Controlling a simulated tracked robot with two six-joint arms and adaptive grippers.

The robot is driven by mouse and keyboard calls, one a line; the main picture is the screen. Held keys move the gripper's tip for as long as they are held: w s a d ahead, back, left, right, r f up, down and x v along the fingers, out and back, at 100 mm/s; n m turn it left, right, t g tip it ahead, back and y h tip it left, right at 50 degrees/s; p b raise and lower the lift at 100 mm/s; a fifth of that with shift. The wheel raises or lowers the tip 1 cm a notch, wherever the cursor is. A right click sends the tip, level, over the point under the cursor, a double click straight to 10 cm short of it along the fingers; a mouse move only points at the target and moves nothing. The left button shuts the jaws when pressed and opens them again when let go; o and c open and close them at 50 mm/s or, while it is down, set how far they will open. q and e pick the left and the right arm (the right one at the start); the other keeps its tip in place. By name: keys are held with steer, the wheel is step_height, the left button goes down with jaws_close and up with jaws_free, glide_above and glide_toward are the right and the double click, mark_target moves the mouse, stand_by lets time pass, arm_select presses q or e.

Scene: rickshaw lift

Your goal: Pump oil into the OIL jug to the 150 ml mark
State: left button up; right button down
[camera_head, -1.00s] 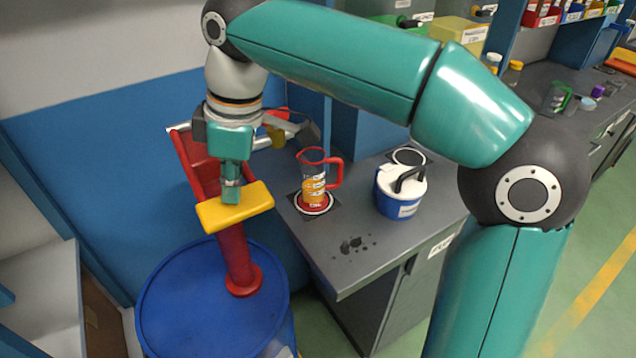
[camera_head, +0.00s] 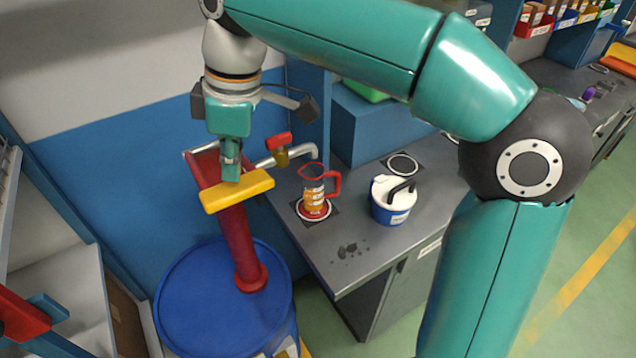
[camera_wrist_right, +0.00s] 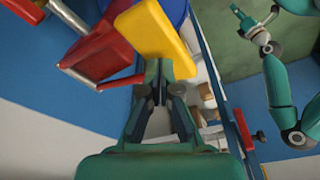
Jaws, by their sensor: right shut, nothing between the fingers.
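The OIL jug (camera_head: 314,192), clear with a red rim and handle, stands upright on a ringed spot on the grey bench in the head view. Orange shows in its lower part; I cannot read the level against the marks. The metal spout (camera_head: 300,151) of the red pump (camera_head: 241,245) ends above the jug. My right gripper (camera_head: 231,178) is shut and empty, its tips at the top of the yellow pump handle (camera_head: 250,189). The handle (camera_wrist_right: 157,35) also shows in the wrist view. An arm of mine shows at upper right there; its gripper's state is unclear.
The pump rises from a blue drum (camera_head: 190,300). A blue-and-white lidded container (camera_head: 388,212) stands on the bench right of the jug. An empty ringed spot (camera_head: 403,163) lies behind it. Dark spots (camera_head: 350,248) mark the bench front. A shelf unit (camera_head: 65,280) stands at left.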

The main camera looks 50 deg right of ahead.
stand_by(0.7)
step_height(320, 180, down, 11)
steer(key=b, duration=0.8)
steer(key=shift+r+b, duration=0.15)
steer(key=shift+b, duration=0.25)
stand_by(0.8)
step_height(320, 180, up, 11)
steer(key=p, duration=1)
steer(key=shift+r+p, duration=0.1)
steer(key=shift+p, duration=0.3)
